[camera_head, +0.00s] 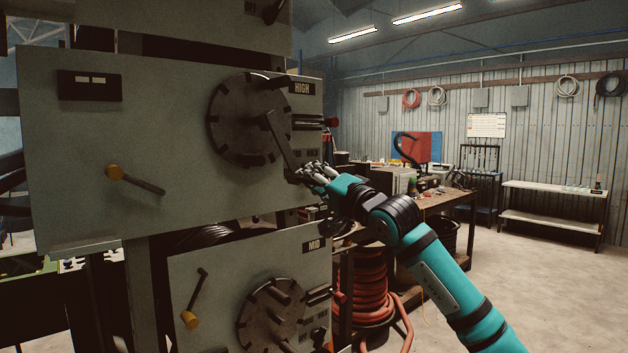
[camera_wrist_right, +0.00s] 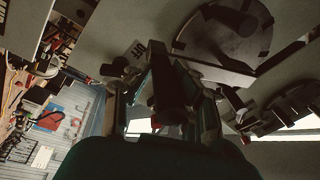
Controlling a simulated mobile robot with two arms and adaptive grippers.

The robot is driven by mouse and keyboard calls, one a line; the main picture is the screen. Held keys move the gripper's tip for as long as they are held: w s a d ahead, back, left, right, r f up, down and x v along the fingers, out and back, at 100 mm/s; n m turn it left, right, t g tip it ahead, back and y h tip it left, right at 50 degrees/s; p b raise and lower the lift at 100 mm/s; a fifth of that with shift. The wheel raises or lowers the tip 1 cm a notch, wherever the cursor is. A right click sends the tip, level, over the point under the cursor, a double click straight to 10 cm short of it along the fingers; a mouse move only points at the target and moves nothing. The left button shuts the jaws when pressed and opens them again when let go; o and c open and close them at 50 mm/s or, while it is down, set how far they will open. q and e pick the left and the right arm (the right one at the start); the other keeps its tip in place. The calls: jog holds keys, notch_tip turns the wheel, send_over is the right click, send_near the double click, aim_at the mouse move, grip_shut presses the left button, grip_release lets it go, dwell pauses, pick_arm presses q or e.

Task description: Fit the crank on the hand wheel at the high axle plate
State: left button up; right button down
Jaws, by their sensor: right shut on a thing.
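The high axle plate (camera_head: 190,190) is the large grey panel marked HIGH. Its dark round hand wheel (camera_head: 235,125) has notches around the rim and a hub peg; it also shows at the top of the wrist view (camera_wrist_right: 215,42). My right gripper (camera_head: 312,172) is shut on the crank (camera_head: 283,140), a flat dark bar, at its lower end. The crank slants up and left, its upper end over the wheel's right face near the hub. I cannot tell whether that end touches the hub. In the wrist view a dark handle (camera_wrist_right: 172,85) lies between the fingers. My left gripper is out of view.
A lever with an orange knob (camera_head: 113,172) sits on the high plate's left. Below is the MID plate with its own wheel (camera_head: 270,315) and a yellow-ended lever (camera_head: 190,318). A red hose coil (camera_head: 365,290) and cluttered workbench (camera_head: 440,200) stand right. Open floor lies farther right.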

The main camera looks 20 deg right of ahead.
jog(key=shift+p+x, duration=0.8)
jog(key=shift+x, duration=0.95)
jog(key=shift+f, duration=0.2)
jog(key=c, duration=1.1)
grip_release()
jog(key=shift+a, duration=0.1)
jog(key=shift+f, duration=0.2)
jog(key=shift+v, duration=5.95)
jog(key=shift+s+r, duration=0.1)
jog(key=shift+r, duration=0.05)
